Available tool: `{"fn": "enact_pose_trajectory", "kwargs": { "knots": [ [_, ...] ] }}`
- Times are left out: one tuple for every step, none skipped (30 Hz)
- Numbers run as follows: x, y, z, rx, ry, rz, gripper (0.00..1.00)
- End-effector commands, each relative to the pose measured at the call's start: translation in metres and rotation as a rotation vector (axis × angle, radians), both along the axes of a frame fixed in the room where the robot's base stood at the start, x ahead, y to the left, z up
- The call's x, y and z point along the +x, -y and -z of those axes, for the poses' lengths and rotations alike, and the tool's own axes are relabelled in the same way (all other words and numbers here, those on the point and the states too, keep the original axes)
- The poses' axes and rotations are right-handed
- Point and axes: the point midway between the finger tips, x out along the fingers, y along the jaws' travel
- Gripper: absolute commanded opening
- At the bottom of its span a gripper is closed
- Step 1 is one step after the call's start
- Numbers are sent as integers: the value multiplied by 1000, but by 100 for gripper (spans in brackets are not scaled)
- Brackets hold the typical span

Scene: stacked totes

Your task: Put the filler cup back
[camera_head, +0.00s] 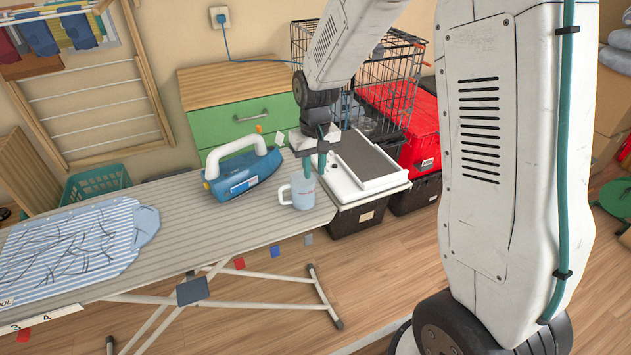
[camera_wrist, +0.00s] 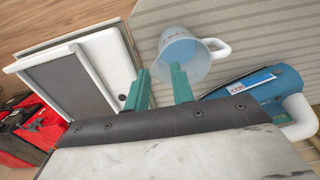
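The filler cup (camera_head: 303,194) is a pale translucent blue cup with a handle on its left in the head view. It stands upright near the right end of the ironing board (camera_head: 230,222). In the wrist view the cup (camera_wrist: 189,50) shows its open mouth, with a white handle to the right. My gripper (camera_head: 314,173) points down over the cup's rim. Its two teal fingers are apart in the wrist view (camera_wrist: 158,78). One finger overlaps the cup's mouth and the other is just left of it. I cannot tell whether either finger touches the cup.
A blue iron (camera_head: 243,173) stands on the board left of the cup; it also shows in the wrist view (camera_wrist: 262,95). A white tray with a dark pad (camera_head: 368,160) is right of the board's end. A striped shirt (camera_head: 75,245) lies left. Red and black totes (camera_head: 420,140) stand behind.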

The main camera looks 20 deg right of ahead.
Motion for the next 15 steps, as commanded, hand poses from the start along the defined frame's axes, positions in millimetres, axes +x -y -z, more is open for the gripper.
{"fn": "enact_pose_trajectory", "kwargs": {
  "knots": [
    [1, 0, -12, 0, 5, 0, 24],
    [1, 0, -18, 0, 5, 0, 24],
    [1, 1, -25, 0, 4, 0, 24],
    [0, 1, -30, 0, 4, 0, 24],
    [1, 1, -34, 0, 4, 0, 24],
    [0, 1, -39, 0, 2, 0, 24],
    [0, 1, -43, 0, 2, 0, 24],
    [1, 1, -46, 0, 3, 0, 24],
    [0, 1, -49, 0, 2, 0, 24],
    [0, 1, -51, 0, 1, 0, 24],
    [0, 1, -53, 0, 1, 0, 24],
    [0, 1, -54, 0, 1, 0, 24],
    [0, 1, -54, 0, 0, 0, 24],
    [-1, 1, -55, 0, 1, 0, 24],
    [-2, 1, -58, 0, 2, 0, 24]
  ]
}}
